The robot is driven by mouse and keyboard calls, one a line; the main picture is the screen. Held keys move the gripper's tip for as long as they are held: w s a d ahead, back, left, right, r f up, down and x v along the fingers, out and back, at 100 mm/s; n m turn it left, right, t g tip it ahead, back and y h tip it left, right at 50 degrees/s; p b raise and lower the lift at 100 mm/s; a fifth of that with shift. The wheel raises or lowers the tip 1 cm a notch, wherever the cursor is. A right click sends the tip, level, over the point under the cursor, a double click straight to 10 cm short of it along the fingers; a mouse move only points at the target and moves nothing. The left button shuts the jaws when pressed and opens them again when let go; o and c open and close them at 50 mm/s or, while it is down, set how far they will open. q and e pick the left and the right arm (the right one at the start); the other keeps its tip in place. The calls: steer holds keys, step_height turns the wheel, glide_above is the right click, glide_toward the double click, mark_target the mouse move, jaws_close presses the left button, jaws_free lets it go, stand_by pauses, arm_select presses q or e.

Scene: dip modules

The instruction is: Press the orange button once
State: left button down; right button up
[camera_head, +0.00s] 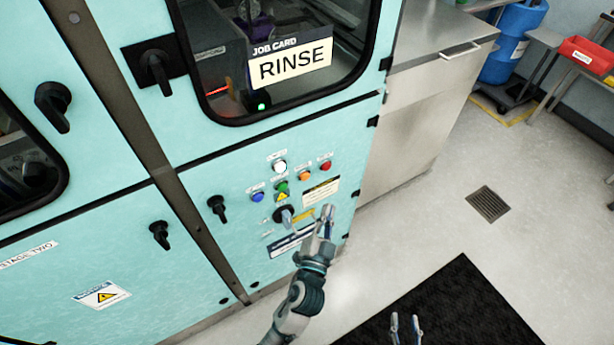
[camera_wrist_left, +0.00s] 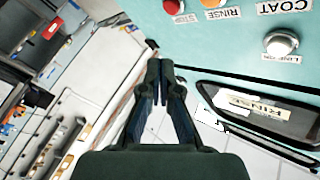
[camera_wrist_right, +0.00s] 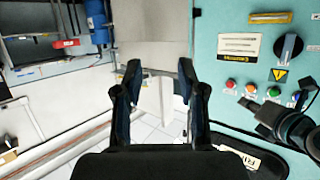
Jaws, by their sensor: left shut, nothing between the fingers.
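The orange button (camera_head: 304,176) is on the teal machine panel, between the white and red buttons. In the left wrist view it shows at the top edge (camera_wrist_left: 212,3), partly cut off, beside a RINSE label. It also shows in the right wrist view (camera_wrist_right: 251,88). My left gripper (camera_head: 327,212) is shut and empty in front of the panel, below and right of the orange button in the head view. Its fingertips (camera_wrist_left: 160,72) appear apart from the button. My right gripper (camera_head: 406,322) is open and empty, low over the dark mat, away from the panel.
Close around it are a red button (camera_head: 326,166), a white button (camera_head: 279,167), a green button (camera_head: 282,187) and a blue button (camera_head: 257,197). A rotary knob (camera_head: 284,215) sits below. A RINSE job card (camera_head: 291,65) is on the window above.

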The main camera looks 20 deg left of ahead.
mark_target(305, 176)
arm_select(q)
steer(key=shift+w, duration=0.1)
arm_select(e)
steer(key=shift+d+f, duration=0.1)
arm_select(q)
steer(key=w+a+p, duration=0.1)
steer(key=w+a, duration=0.4)
steer(key=a, duration=0.1)
steer(key=shift+w+p, duration=0.15)
steer(key=shift+p, duration=0.15)
arm_select(e)
steer(key=s+d+f+g, duration=0.2)
steer(key=s+f+g, duration=0.1)
steer(key=shift+f+h, duration=0.25)
steer(key=shift+h, duration=0.15)
arm_select(q)
steer(key=shift+a, duration=0.25)
arm_select(e)
steer(key=shift+a, duration=0.25)
arm_select(q)
steer(key=shift+d, duration=0.15)
arm_select(e)
steer(key=shift+d, duration=0.15)
